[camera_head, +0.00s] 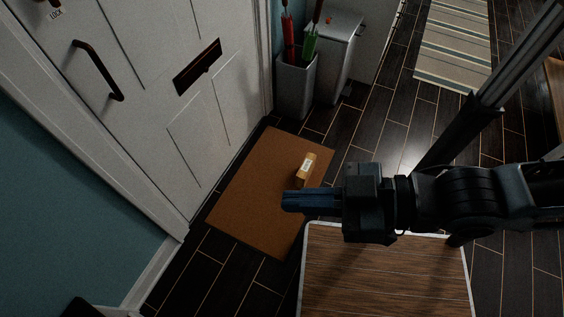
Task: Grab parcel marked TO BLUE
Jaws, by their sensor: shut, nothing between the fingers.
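A small tan parcel (305,171) with a pale label on top lies on the brown doormat (245,190) in front of the white door. The label's writing is too small to read. My gripper (284,201) is shut and empty. It points left in the picture, and its fingers show just below and left of the parcel, over the mat. The gripper looks higher than the mat, apart from the parcel.
A wooden table top (385,275) with a pale edge stands below my arm. A grey umbrella stand (296,88) and a grey bin (335,50) stand beyond the mat. The white door (150,90) borders the mat. Dark floor and a striped rug (453,45) lie at the right.

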